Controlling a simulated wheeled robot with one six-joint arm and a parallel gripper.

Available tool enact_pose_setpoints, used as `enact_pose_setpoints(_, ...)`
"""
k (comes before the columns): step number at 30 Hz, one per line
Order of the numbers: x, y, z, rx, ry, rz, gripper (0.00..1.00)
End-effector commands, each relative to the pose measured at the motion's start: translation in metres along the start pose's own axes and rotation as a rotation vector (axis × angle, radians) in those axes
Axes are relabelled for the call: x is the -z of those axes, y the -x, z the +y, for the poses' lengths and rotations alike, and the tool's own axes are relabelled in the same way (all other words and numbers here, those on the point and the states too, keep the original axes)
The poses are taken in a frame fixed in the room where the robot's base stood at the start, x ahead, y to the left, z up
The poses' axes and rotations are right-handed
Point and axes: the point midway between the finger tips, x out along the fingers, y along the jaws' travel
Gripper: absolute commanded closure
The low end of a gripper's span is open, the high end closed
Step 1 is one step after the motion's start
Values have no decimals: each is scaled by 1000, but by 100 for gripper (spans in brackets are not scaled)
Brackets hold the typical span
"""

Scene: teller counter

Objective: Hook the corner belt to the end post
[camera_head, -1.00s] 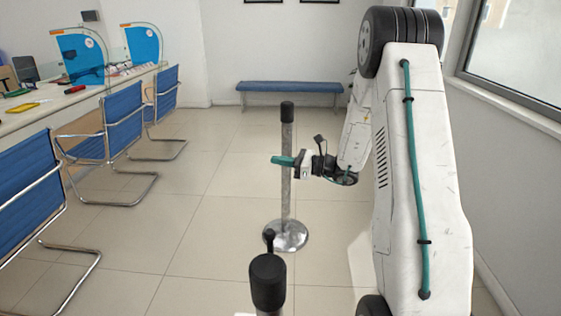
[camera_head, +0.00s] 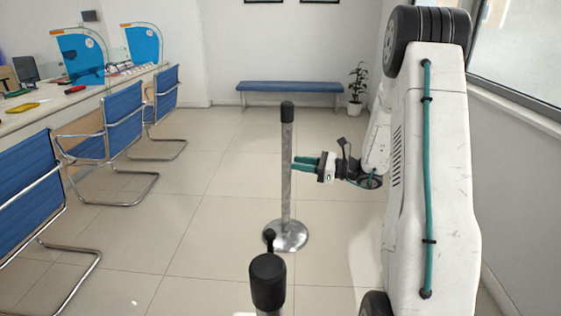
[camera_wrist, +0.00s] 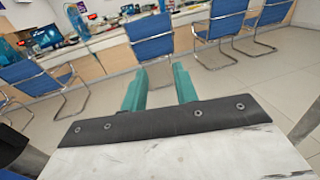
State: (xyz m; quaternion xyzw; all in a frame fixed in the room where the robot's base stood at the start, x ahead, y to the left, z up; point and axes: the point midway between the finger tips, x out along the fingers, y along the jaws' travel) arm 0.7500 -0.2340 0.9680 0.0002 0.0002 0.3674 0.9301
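A grey metal post (camera_head: 287,180) with a black cap and a round silver base stands upright on the tiles in the middle of the head view. A nearer post with a black cap (camera_head: 268,282) is cut off by the bottom edge, with a small black knob (camera_head: 269,238) sticking up behind the cap. I cannot make out any belt strap. My gripper (camera_head: 304,163) is just right of the farther post in the picture, its teal fingers pointing left. In the wrist view, the fingers (camera_wrist: 158,88) are apart with nothing between them.
Blue chairs (camera_head: 108,135) line the teller counter (camera_head: 60,103) on the left. A blue bench (camera_head: 290,87) and a potted plant (camera_head: 355,88) stand at the back wall. A window wall is close on the right. The floor between chairs and posts is clear.

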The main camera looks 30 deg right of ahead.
Motion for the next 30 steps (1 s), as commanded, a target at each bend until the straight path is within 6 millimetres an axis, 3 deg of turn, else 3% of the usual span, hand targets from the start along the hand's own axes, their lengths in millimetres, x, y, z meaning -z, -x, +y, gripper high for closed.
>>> enact_pose_setpoints(11,0,9,0,0,0,0,71)
enact_pose_setpoints(14,-2,8,2,-8,6,3,98)
enact_pose_setpoints(17,-12,-1,14,-51,36,21,100)
enact_pose_setpoints(20,-30,-16,40,-145,104,61,100)
enact_pose_setpoints(25,-67,-42,112,-384,284,161,100)
enact_pose_setpoints(30,-93,-48,186,-629,491,262,100)
